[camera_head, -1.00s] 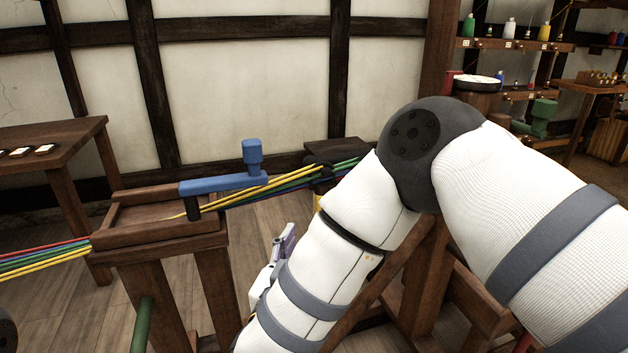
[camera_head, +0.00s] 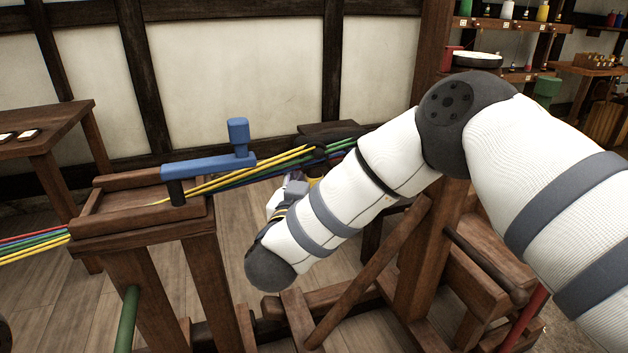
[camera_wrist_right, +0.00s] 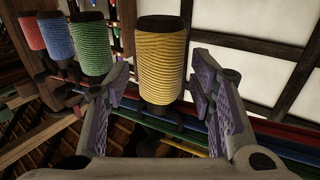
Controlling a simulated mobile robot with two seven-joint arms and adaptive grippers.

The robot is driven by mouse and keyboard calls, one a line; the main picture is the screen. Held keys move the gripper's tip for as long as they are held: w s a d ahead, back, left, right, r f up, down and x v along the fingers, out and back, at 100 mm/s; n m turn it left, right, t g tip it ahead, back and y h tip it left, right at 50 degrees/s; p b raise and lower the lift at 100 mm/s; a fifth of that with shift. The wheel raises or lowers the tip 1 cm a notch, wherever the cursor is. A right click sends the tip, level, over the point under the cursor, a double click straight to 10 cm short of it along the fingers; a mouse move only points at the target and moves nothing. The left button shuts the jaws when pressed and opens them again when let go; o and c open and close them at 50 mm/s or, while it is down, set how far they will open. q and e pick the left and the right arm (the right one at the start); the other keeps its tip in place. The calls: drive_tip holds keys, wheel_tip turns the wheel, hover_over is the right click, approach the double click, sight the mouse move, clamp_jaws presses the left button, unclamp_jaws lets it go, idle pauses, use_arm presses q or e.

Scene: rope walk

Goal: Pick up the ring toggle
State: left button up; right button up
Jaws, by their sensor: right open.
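I cannot make out a ring toggle in either view. My right gripper (camera_wrist_right: 160,78) is open in the right wrist view, its two ridged purple-grey fingers spread apart. A yellow rope spool (camera_wrist_right: 162,55) stands upright beyond and between the fingers in the picture; I see no contact. In the head view a small pale part of my right gripper (camera_head: 293,186) shows behind my right forearm, below the stretched ropes; the rest is hidden. My left gripper is not in view.
Green (camera_wrist_right: 90,45), blue (camera_wrist_right: 56,38) and red (camera_wrist_right: 31,33) spools stand left of the yellow one. A blue crank (camera_head: 210,162) sits on a wooden stand (camera_head: 140,225). Coloured ropes (camera_head: 270,170) run past it. A side table (camera_head: 45,125) stands at left.

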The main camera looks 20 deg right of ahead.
clamp_jaws()
drive_tip(key=shift+r, duration=0.1)
